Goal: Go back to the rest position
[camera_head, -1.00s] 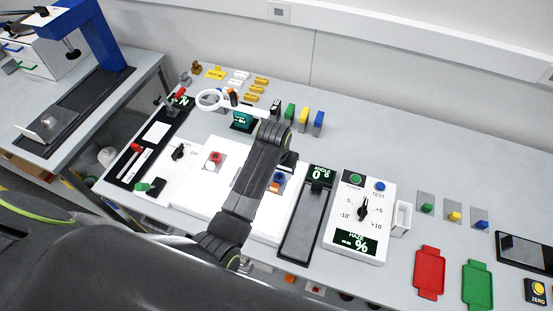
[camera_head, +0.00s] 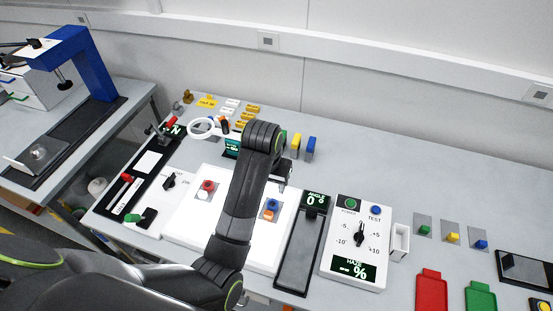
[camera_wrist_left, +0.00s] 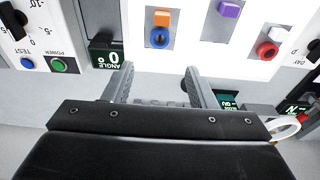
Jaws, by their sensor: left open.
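My left arm rises from the lower left in the head view and bends over the white light panel (camera_head: 190,225). My left gripper (camera_head: 285,172) shows partly behind the wrist, over the back edge of the panel. In the left wrist view its two fingers (camera_wrist_left: 158,84) stand apart with nothing between them. Beyond them are a blue ring with an orange block (camera_wrist_left: 160,30), a purple block (camera_wrist_left: 230,9) and a red ring (camera_wrist_left: 267,50). My right gripper is in neither view.
The haze panel (camera_head: 357,243) with its knob and buttons stands right of the angle gauge (camera_head: 297,250). Yellow and blue blocks (camera_head: 303,145) stand behind my wrist. Red (camera_head: 431,291) and green trays lie at the front right. The back right of the table is clear.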

